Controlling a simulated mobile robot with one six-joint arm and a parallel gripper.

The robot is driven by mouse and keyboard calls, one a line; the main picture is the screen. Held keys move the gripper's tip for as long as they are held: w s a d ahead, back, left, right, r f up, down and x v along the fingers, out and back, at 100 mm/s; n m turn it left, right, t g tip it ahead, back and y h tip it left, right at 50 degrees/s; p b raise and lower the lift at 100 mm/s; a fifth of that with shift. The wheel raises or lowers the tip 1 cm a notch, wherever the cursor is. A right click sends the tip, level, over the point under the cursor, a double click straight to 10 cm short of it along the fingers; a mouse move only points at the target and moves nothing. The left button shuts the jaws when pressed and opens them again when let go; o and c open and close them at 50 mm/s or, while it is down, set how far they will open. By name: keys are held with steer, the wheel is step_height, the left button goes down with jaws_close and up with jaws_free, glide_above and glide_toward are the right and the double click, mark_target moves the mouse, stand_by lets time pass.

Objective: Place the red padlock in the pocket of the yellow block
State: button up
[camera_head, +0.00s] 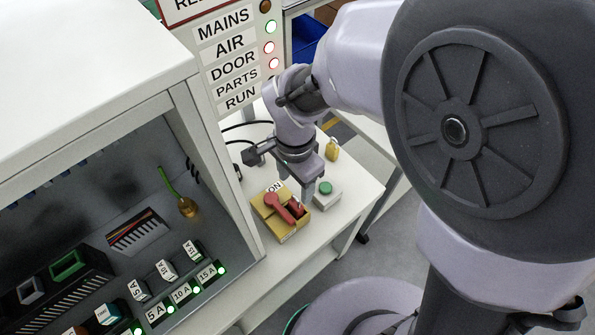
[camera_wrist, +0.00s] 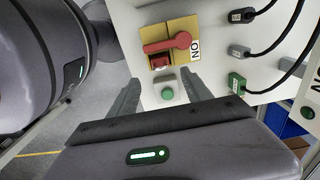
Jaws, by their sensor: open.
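The yellow block (camera_head: 287,236) sits on the white bench and carries a red rotary handle (camera_head: 277,203) beside an ON label. It also shows in the wrist view (camera_wrist: 183,26). The red padlock (camera_head: 298,211) is at the block's end nearest the green button, seemingly in the pocket; it shows below the handle in the wrist view (camera_wrist: 160,63). I cannot tell how deep it sits. My gripper (camera_head: 308,191) points down above that end. In the wrist view its fingers (camera_wrist: 164,90) are spread wide, with nothing held between them.
A grey box with a green button (camera_head: 325,188) stands close beside the block. A small yellow object (camera_head: 332,149) stands farther back. An open cabinet (camera_head: 190,110) fills the left. Black cables with plugs (camera_wrist: 243,15) lie on the bench. The bench's front edge is near.

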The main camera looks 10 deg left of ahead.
steer(key=shift+r, duration=0.9)
steer(key=s+d+r+n+t+y, duration=0.1)
steer(key=s+d+r+t, duration=0.2)
steer(key=d+r, duration=0.5)
steer(key=s+d+r+n+t+y, duration=0.1)
steer(key=s+d+r+n+t, duration=0.1)
steer(key=s+d+r, duration=0.2)
steer(key=d+r, duration=0.3)
steer(key=d, duration=0.1)
steer(key=shift+d+r+n+t, duration=0.15)
steer(key=shift+r+n+t, duration=0.15)
steer(key=shift+r+t, duration=0.1)
steer(key=shift+f, duration=0.1)
step_height(320, 180, down, 2)
steer(key=shift+f+b, duration=0.25)
steer(key=shift+b, duration=1)
